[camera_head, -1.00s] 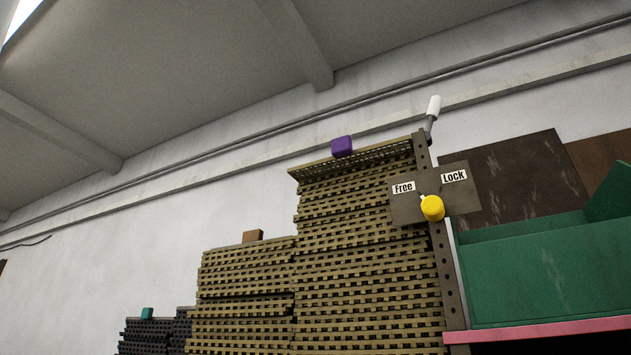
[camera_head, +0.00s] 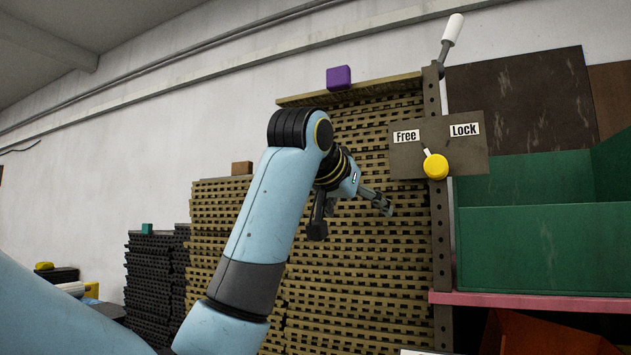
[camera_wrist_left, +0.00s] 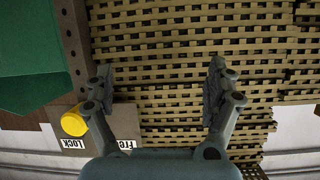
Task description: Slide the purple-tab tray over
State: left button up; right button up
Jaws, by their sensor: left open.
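The purple tab (camera_head: 339,77) sits on the top tray (camera_head: 392,83) of the tallest tan stack. My left gripper (camera_head: 350,217) is open in front of this stack, below the top tray and left of the yellow knob. In the left wrist view, which is upside down, its open fingers (camera_wrist_left: 160,72) face the layered tan sheets (camera_wrist_left: 175,45) with nothing between them. My right gripper is not in view.
A post carries a plate with a yellow knob (camera_head: 435,166), its pointer tilted toward "Free", and a white-handled lever (camera_head: 452,30). A green bin (camera_head: 540,245) stands at right. Lower stacks have a brown tab (camera_head: 242,168) and a teal tab (camera_head: 147,229).

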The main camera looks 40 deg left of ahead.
pick_arm(q)
notch_tip(320, 180, up, 16)
jog(key=s+a+n+t, duration=0.1)
jog(key=s+a+t, duration=0.1)
jog(key=n+t+y+p, duration=0.1)
jog(key=t+y+p, duration=0.1)
send_near(336, 68)
jog(key=p+x, duration=0.4)
jog(key=x, duration=0.5)
jog(key=shift+w+r, duration=0.15)
jog(key=shift+w, duration=0.15)
jog(key=shift+w+a, duration=0.15)
jog(key=shift+w, duration=0.4)
jog(key=c, duration=1.5)
jog(key=shift+c, duration=0.2)
